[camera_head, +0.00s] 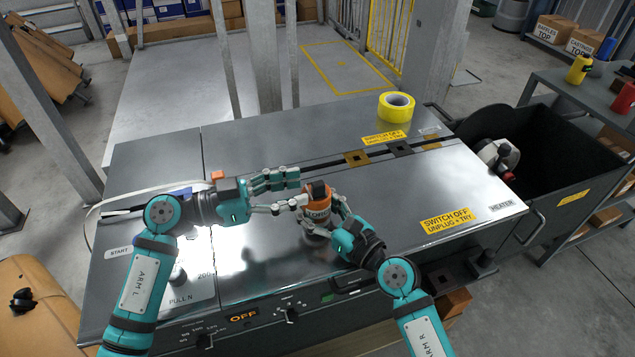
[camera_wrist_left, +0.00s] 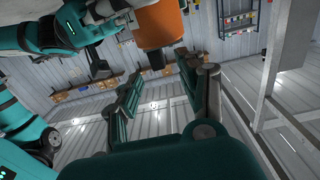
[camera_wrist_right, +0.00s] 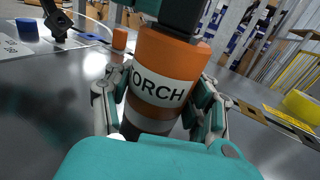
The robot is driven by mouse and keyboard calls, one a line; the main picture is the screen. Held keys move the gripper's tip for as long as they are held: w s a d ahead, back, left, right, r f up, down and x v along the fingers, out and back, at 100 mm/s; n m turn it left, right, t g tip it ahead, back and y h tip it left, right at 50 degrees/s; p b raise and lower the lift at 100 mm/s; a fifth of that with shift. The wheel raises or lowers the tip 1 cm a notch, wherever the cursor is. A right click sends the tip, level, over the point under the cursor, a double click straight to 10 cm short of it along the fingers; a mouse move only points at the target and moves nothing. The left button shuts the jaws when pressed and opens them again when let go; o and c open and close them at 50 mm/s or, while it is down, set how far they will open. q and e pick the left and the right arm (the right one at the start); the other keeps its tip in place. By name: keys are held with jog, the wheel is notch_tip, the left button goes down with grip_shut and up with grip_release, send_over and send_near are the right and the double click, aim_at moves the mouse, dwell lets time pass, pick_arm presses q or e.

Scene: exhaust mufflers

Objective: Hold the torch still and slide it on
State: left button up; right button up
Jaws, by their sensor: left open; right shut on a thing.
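The orange torch (camera_head: 318,207) with a white "TORCH" band and a dark top stands upright near the middle of the metal bench top. My right gripper (camera_head: 318,222) is shut around its body; the right wrist view shows the torch (camera_wrist_right: 160,75) between the fingers. My left gripper (camera_head: 278,193) is open and empty, its fingers just left of the torch's upper part. In the left wrist view, the torch's orange end (camera_wrist_left: 160,25) with a dark stub shows near the open fingers (camera_wrist_left: 162,90). Any switch on the torch is too small to make out.
A yellow tape roll (camera_head: 396,107) stands at the bench's back right. A small orange block (camera_head: 217,176) lies behind my left wrist. A dark bin (camera_head: 540,165) with a white and red object inside adjoins the right end. The bench top right of the torch is mostly clear.

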aim_at(317, 183)
pick_arm(q)
jog(key=x, duration=0.5)
grip_shut()
dwell(0.5)
